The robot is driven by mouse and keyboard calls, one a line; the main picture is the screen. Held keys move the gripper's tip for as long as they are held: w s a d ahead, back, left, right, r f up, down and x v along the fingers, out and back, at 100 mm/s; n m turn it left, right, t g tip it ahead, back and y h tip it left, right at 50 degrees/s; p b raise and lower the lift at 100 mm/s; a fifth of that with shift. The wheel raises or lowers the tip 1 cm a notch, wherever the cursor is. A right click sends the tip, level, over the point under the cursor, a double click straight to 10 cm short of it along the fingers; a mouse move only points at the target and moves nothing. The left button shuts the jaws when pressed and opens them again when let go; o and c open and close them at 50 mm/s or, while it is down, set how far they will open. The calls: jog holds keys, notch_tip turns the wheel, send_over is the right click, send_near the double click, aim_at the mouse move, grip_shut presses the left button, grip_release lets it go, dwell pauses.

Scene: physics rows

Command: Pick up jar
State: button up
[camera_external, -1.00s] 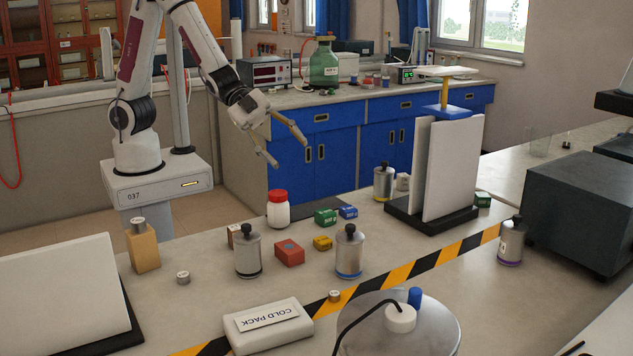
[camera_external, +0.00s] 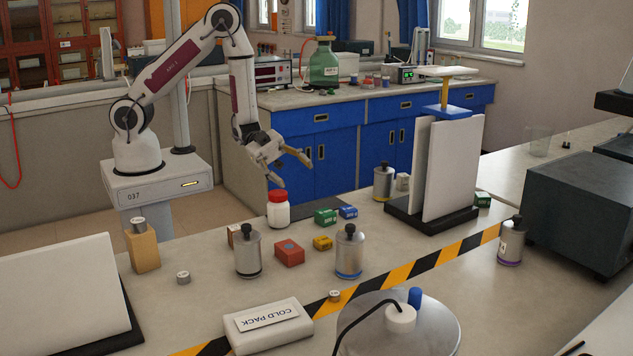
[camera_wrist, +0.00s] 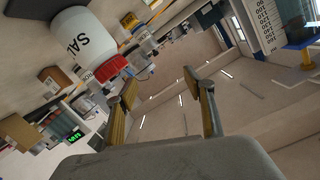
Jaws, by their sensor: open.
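The jar (camera_external: 278,210) is white with a red lid and stands upright on the bench at its far side. In the wrist view the jar (camera_wrist: 82,38) shows large at upper left, tilted in the picture, with black letters starting "SAL" on its side. My gripper (camera_external: 295,174) is open and empty, above the jar and slightly right of it in the external view. In the wrist view the two yellowish fingers (camera_wrist: 162,82) are spread, with the jar to the left of them and not between them.
A rack with white panels (camera_external: 452,165) stands to the right. A cold pack (camera_external: 268,328) lies in front.

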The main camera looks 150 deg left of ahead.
aim_at(273, 191)
jog(key=s+d+f+n, duration=0.1)
jog(key=s+f, duration=0.1)
jog(key=s+d+f+n+t, duration=0.1)
jog(key=s+d+f+n, duration=0.2)
jog(key=s+f, duration=0.1)
jog(key=s, duration=0.1)
jog(key=shift+d+n+t, duration=0.15)
jog(key=shift+n+t, duration=0.15)
jog(key=shift+n, duration=0.1)
jog(key=shift+w, duration=0.1)
jog(key=shift+w, duration=1.2)
jog(key=shift+w+d+r, duration=0.1)
jog(key=shift+w+r, duration=0.1)
jog(key=shift+w, duration=0.7)
jog(key=shift+w+d+r, duration=0.1)
jog(key=shift+w+r, duration=0.05)
jog(key=shift+w, duration=0.7)
jog(key=shift+w+a, duration=0.1)
jog(key=shift+w, duration=0.75)
